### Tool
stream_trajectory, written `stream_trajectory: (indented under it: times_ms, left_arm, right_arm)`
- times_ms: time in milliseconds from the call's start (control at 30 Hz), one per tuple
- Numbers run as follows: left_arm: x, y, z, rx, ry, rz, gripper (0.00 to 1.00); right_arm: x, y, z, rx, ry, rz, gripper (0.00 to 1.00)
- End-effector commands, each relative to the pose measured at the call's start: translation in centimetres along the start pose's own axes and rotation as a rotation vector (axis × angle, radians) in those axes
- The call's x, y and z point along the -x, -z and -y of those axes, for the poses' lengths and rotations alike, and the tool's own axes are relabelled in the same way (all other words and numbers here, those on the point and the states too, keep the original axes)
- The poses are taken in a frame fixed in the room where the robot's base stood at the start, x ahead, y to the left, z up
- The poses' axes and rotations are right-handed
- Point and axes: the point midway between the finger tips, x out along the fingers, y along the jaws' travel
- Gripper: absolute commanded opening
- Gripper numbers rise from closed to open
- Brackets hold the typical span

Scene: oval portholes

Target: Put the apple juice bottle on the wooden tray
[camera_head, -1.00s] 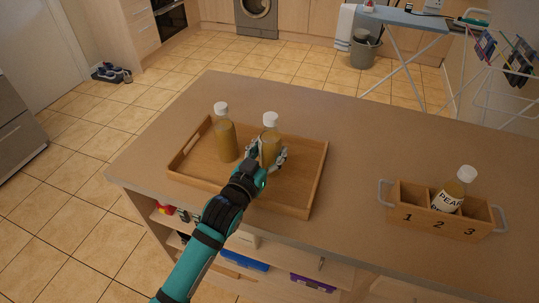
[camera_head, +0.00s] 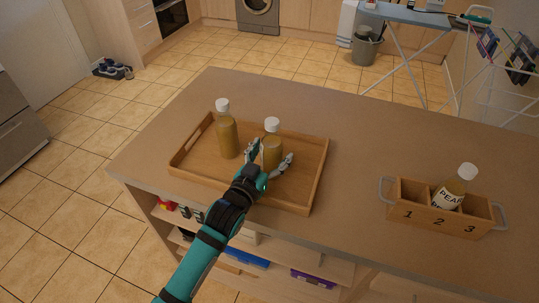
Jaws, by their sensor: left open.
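The wooden tray (camera_head: 305,184) lies on the counter, left of the middle. Two white-capped bottles of yellow-brown juice stand upright in it. The left bottle (camera_head: 227,136) is near the tray's far left part. The right bottle (camera_head: 272,143) stands between the spread fingers of my left gripper (camera_head: 269,160), which is open. I see no label on either, so I cannot tell which is apple juice. A third bottle labelled "PEAR" (camera_head: 450,194) leans in a wooden crate (camera_head: 408,212). My right gripper is not in view.
The crate has compartments numbered 1, 2 and 3 and grey side handles; the pear bottle is around compartment 2. The counter (camera_head: 350,150) between tray and crate is clear. Shelves with several items lie below the front edge. An ironing board (camera_head: 410,15) stands behind.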

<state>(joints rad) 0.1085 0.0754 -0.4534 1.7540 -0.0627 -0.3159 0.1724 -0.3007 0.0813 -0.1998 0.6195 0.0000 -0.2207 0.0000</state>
Motion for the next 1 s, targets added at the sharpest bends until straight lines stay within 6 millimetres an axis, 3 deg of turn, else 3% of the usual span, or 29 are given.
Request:
stream_trajectory:
  times_ms: [167, 633, 800, 1000]
  left_arm:
    - [1.1, 0.1, 0.0, 0.0, 0.0, 0.0, 0.74]
    - [10.3, 0.1, 0.0, 0.0, 0.0, 0.002, 0.74]
    - [11.8, 0.2, 0.0, 0.0, 0.0, 0.001, 0.74]
    - [12.0, 0.3, 0.0, -0.001, 0.0, 0.0, 0.74]
  right_arm:
    - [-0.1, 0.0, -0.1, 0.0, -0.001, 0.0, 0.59]
    - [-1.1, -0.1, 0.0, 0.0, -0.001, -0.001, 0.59]
    - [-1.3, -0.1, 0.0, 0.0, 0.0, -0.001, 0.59]
    - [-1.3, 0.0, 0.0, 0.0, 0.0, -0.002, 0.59]
